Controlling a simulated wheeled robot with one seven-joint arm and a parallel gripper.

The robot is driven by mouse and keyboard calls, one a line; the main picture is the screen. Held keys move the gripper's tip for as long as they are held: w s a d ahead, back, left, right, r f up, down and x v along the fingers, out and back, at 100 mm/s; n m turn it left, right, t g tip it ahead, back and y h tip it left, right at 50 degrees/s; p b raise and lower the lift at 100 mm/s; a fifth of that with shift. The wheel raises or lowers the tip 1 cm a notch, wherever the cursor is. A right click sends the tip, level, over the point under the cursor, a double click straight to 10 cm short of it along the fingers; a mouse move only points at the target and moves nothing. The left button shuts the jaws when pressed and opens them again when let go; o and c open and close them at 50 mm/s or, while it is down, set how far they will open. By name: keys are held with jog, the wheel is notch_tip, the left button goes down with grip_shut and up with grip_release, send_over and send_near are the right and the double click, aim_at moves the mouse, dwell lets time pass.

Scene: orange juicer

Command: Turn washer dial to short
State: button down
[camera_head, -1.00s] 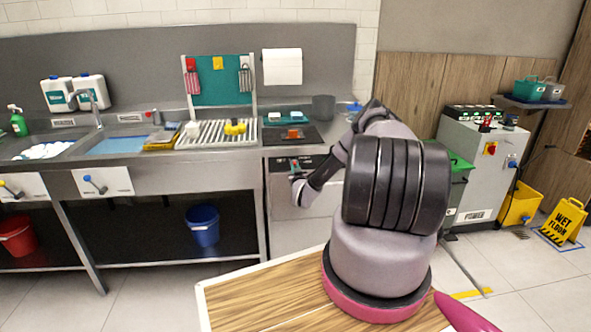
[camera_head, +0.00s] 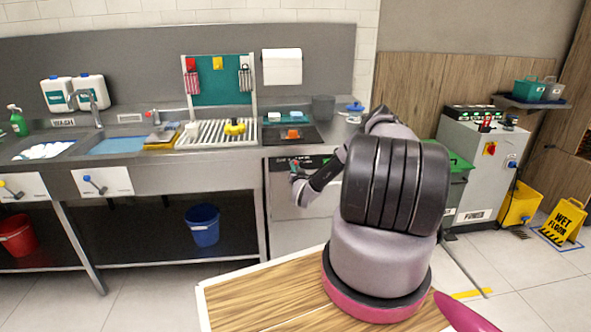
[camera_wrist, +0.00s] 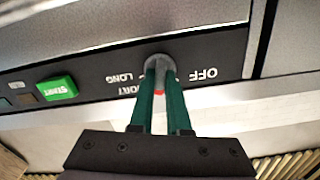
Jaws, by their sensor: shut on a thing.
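The washer (camera_head: 300,205) stands under the counter, with a black control panel (camera_wrist: 105,75) along its top. In the wrist view the panel appears upside down. Its grey round dial (camera_wrist: 159,60) sits between the two green fingers of my gripper (camera_wrist: 160,74), which is shut on it. A red mark (camera_wrist: 160,92) shows between the fingers. The word OFF is right of the dial, LONG is left. A partly hidden label ending in "ORT" is lower left, beside the left finger. In the head view my gripper (camera_head: 296,171) is small at the panel.
A green START button (camera_wrist: 58,88) lies left of the dial in the wrist view. The counter above holds a dish rack (camera_head: 216,133) and a dark mat (camera_head: 290,135). A grey machine (camera_head: 483,165) stands to the right. A blue bucket (camera_head: 203,225) is under the counter.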

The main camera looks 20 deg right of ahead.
jog(key=c, duration=0.9)
grip_release()
jog(key=v, duration=1.1)
jog(key=shift+w, duration=0.1)
